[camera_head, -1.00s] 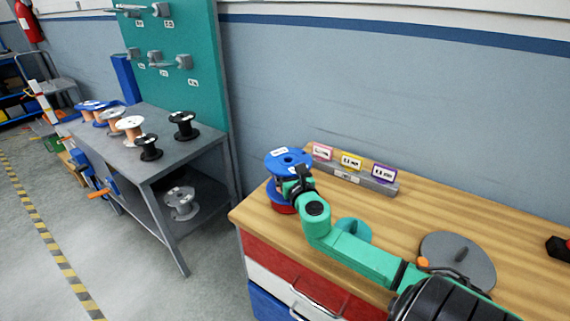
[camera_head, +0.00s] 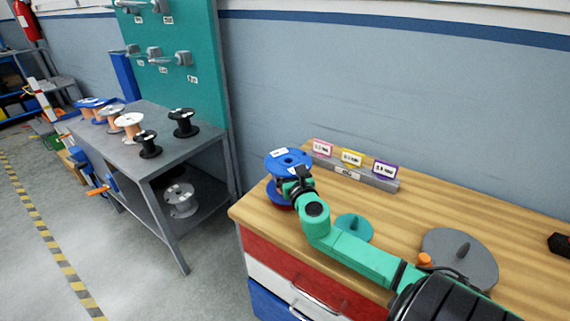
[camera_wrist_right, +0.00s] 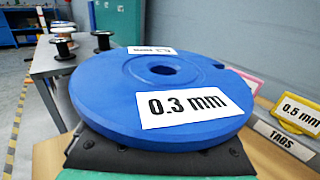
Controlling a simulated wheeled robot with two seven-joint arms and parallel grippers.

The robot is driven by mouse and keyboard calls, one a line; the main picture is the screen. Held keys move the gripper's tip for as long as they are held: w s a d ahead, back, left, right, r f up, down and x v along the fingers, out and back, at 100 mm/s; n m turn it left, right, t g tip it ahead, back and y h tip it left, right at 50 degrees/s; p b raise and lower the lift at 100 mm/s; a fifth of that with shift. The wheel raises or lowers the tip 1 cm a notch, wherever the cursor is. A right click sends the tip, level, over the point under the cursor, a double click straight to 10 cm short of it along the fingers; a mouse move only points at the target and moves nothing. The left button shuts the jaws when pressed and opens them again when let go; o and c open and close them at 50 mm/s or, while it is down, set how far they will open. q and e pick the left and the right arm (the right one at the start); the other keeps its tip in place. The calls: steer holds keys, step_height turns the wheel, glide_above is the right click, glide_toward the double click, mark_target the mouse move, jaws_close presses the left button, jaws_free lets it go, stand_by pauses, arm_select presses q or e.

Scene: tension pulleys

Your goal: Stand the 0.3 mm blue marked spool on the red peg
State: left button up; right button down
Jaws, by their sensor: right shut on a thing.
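The blue spool (camera_head: 285,158) marked 0.3 mm is upright at the left end of the wooden bench. In the wrist view its top flange (camera_wrist_right: 120,85) fills the middle, with its centre hole and label facing up. My right gripper (camera_head: 298,185) is shut on the spool below the top flange; the fingertips are mostly hidden. The red peg's base (camera_head: 283,208) shows as a thin edge directly under the spool's lower flange. The peg's shaft is hidden, and I cannot tell whether the lower flange touches the base. My left gripper is not in view.
A teal peg base (camera_head: 354,228) and a larger grey peg base (camera_head: 462,262) stand on the bench (camera_head: 425,205) to the right. A tag holder (camera_head: 350,176) is behind. A grey table (camera_head: 160,158) with several spools is at left.

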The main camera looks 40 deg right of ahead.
steer(key=shift+f+b, duration=0.4)
steer(key=shift+f, duration=0.15)
steer(key=shift+f, duration=0.1)
stand_by(0.6)
